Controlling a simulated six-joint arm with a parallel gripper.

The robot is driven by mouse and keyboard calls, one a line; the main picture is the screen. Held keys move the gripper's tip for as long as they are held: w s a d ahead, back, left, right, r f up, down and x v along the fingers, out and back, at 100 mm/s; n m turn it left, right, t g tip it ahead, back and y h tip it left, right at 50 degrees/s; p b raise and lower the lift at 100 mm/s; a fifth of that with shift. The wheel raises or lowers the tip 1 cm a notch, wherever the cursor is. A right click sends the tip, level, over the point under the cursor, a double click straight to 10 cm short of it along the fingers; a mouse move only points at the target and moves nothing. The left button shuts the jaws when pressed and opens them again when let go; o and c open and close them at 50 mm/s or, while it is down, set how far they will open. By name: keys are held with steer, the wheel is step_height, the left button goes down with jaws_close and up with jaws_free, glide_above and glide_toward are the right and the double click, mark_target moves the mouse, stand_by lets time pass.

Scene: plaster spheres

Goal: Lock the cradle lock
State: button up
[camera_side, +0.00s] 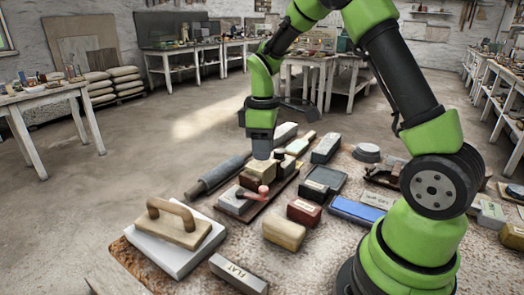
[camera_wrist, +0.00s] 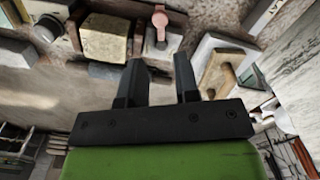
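A small red-pink lever with a round knob (camera_side: 263,189) sits on a pale block (camera_side: 234,203) on the work table; I take it to be the cradle lock. In the wrist view the pink lever (camera_wrist: 160,24) stands above the gap between my fingers. Whether it is locked I cannot tell. My gripper (camera_side: 262,154) points down just behind the lever, over or near a tan block (camera_side: 258,172); contact there is unclear. In the wrist view my gripper (camera_wrist: 158,60) has its two fingers apart with nothing between them.
A wooden-handled float (camera_side: 172,222) lies at the table's front left, beside a dark cylinder (camera_side: 217,176). A red block (camera_side: 304,211), a tan block (camera_side: 284,232), a block marked FLAT (camera_side: 238,273) and a blue block (camera_side: 356,211) crowd around. Little table is free.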

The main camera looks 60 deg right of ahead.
steer(key=w+a, duration=0.1)
steer(key=w+n, duration=0.1)
steer(key=shift+w+a+r+g, duration=0.1)
steer(key=shift+w+a+g, duration=0.2)
steer(key=shift+a+g, duration=0.1)
jaws_close()
steer(key=w+a+r+n+g+h, duration=0.1)
steer(key=w+a+n+g+h, duration=0.15)
steer(key=w+a, duration=0.2)
glide_above(257, 197)
steer(key=w+a, duration=0.4)
steer(key=shift+t, duration=0.45)
steer(key=f, duration=0.9)
steer(key=shift+s+d+f, duration=0.1)
steer(key=shift+s+f, duration=0.15)
steer(key=shift+s+d+f, duration=0.1)
steer(key=shift+s+d, duration=0.65)
steer(key=shift+d, duration=0.05)
steer(key=shift+s+d+f, duration=0.15)
steer(key=shift+s+d, duration=0.4)
